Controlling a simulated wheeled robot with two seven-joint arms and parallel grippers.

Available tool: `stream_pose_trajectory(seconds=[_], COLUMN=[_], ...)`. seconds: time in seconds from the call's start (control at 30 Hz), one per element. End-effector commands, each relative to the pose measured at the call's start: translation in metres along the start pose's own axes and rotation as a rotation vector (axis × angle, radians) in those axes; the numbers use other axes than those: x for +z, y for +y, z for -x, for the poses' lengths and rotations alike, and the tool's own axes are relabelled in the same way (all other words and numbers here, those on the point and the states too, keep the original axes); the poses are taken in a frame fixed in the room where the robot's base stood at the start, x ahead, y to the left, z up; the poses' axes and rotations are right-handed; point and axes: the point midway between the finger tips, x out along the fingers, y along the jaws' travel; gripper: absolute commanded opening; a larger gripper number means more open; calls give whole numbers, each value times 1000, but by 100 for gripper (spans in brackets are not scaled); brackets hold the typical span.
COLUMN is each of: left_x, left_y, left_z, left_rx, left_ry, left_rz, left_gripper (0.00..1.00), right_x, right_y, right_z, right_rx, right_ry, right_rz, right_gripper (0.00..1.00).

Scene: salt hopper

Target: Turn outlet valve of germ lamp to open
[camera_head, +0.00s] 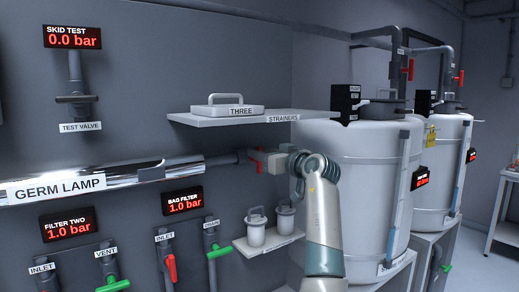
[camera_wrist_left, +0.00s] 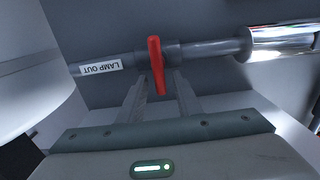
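The germ lamp (camera_head: 130,176) is a shiny horizontal tube on the wall; its chrome end also shows in the left wrist view (camera_wrist_left: 285,40). The outlet valve has a red handle (camera_wrist_left: 156,62) on a grey pipe, beside an upside-down "LAMP OUT" label (camera_wrist_left: 101,68). The handle stands crosswise to the pipe. In the head view the red handle (camera_head: 256,154) is partly hidden by my left gripper (camera_head: 268,160). In the left wrist view my left gripper (camera_wrist_left: 160,82) is open, its fingers on either side of the handle's near end, with gaps visible. My right gripper is not in view.
A shelf (camera_head: 200,121) with a lidded grey case (camera_head: 228,111) is above the valve. A lower shelf (camera_head: 270,245) holds two small canisters. A large white tank (camera_head: 360,170) stands close to the right of my left arm. Other valves, including a red inlet handle (camera_head: 171,268), are lower left.

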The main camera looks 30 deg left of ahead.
Motion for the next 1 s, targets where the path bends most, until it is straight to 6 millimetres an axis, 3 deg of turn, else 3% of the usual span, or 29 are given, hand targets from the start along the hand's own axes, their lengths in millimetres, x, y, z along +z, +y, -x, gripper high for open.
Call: stream_pose_trajectory(seconds=[0.13, 0.47, 0.6, 1.0], left_x=[-1, 0, 0, 1], left_y=[0, 0, 0, -1], left_z=[-10, -12, -12, -12], left_rx=[0, 0, 0, 0], left_ry=[1, 0, 0, 1], left_rz=[1, 1, 1, 20], left_gripper=[31, 31, 0, 0], right_x=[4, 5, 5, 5], right_y=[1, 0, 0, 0], right_z=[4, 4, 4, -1], right_rx=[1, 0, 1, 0], right_ry=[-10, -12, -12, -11], right_rz=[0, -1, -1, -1], right_gripper=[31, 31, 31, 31])
